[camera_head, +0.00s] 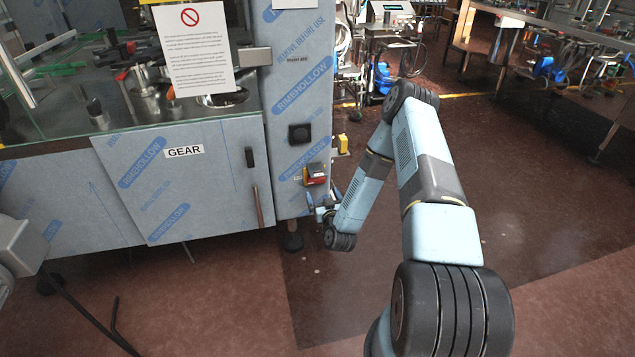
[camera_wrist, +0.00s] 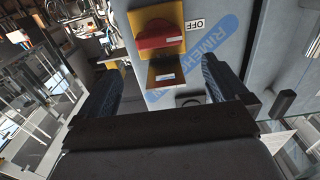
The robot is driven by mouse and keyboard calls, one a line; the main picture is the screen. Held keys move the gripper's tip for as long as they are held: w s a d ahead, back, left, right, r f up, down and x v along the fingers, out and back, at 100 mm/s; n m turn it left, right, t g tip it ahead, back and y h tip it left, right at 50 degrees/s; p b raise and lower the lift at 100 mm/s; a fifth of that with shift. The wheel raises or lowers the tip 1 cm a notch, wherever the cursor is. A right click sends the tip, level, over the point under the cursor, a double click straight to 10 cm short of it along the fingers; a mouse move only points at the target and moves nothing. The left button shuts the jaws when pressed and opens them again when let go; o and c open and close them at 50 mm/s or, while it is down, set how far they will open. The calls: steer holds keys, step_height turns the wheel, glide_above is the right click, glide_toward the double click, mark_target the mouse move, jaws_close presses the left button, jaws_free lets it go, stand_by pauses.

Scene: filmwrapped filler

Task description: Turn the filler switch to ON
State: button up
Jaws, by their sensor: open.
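The filler switch is a red handle on a yellow plate (camera_head: 315,174), low on the front of the film-wrapped cabinet's right column. In the wrist view the red handle (camera_wrist: 160,35) lies ahead, with an OFF label (camera_wrist: 197,24) to its right. A flat brownish plate with a small blue-and-white label (camera_wrist: 165,77) is below the handle there. My gripper (camera_wrist: 160,72) is open, its two dark fingers apart on either side of that plate, with nothing held. In the head view my gripper (camera_head: 322,212) is just below the switch, partly hidden by my arm. No ON label is readable.
A black square knob (camera_head: 300,133) is above the switch, and a yellow part (camera_head: 342,144) is on the column's side. A GEAR door (camera_head: 183,151) with a bar handle (camera_head: 258,206) is to the left. Glass encloses the upper left. Floor (camera_head: 530,190) at right is open.

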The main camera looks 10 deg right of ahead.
mark_target(317, 181)
steer(key=w, duration=0.9)
steer(key=shift+w, duration=0.1)
steer(key=shift+c, duration=0.2)
steer(key=c, duration=0.7)
steer(key=shift+d, duration=0.2)
steer(key=shift+c, duration=0.7)
